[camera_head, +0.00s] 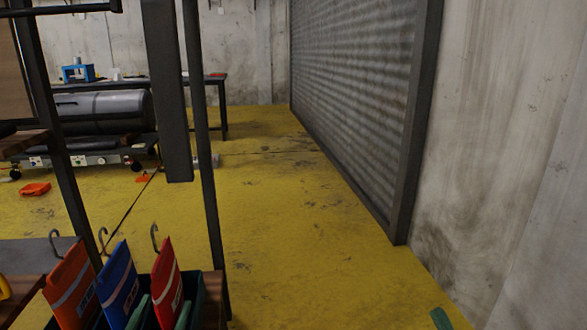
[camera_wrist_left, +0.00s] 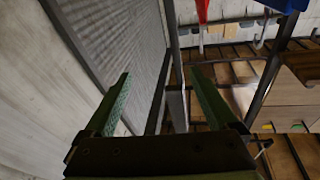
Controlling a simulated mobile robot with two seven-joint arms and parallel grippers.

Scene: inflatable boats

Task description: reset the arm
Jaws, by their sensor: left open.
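My left gripper (camera_head: 161,314) shows at the bottom left of the head view, its green fingertips just in front of the hanging packets. In the left wrist view the left gripper (camera_wrist_left: 158,98) has its two green fingers wide apart with nothing between them. A green tip, seemingly of my right gripper (camera_head: 441,318), shows at the bottom edge of the head view; the rest of it is out of frame. Orange (camera_head: 72,287), blue (camera_head: 118,286) and red (camera_head: 167,283) packets with hooks stand beside the left gripper.
A dark rack post (camera_head: 207,160) rises close to the left gripper. A roller shutter (camera_head: 355,90) and concrete wall (camera_head: 500,130) stand at right. The yellow floor (camera_head: 290,230) is clear in the middle. A workbench (camera_head: 205,82) and grey cylinder (camera_head: 100,108) are at the back left.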

